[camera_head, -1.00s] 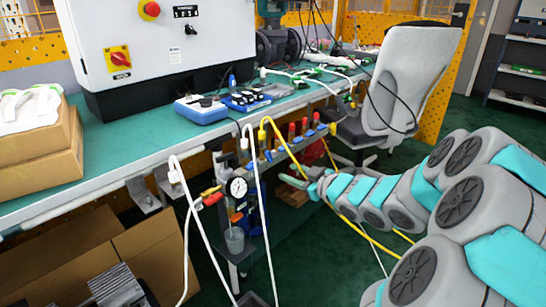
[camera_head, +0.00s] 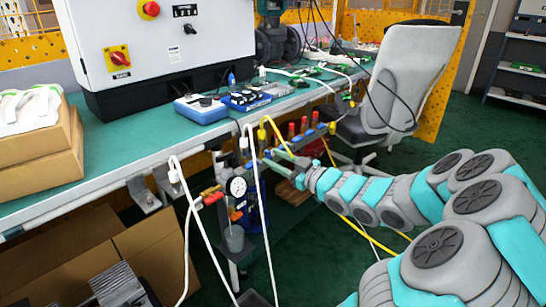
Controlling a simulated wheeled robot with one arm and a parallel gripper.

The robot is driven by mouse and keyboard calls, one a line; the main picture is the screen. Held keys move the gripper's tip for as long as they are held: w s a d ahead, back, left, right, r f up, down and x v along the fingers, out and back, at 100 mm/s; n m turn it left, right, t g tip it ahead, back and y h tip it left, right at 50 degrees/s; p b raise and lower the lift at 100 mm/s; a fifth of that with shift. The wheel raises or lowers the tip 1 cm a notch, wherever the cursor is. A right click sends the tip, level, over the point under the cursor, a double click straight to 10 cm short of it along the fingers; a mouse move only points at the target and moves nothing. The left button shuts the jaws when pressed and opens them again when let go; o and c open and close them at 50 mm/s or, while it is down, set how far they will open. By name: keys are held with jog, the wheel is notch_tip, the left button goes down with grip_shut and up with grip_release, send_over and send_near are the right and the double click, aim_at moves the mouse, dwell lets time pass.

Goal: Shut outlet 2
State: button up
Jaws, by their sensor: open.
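I cannot tell whether the fingers touch a handle. The gripper hides part of the manifold behind it.
A pressure gauge (camera_head: 238,187) and white hoses (camera_head: 262,215) hang left of my gripper. A grey chair (camera_head: 408,75) stands behind the manifold at the right. Cardboard boxes (camera_head: 150,250) lie under the bench.

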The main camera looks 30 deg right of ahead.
jog(key=shift+w+a, duration=0.25)
jog(key=shift+w, duration=0.4)
jog(key=shift+c, duration=0.4)
grip_shut()
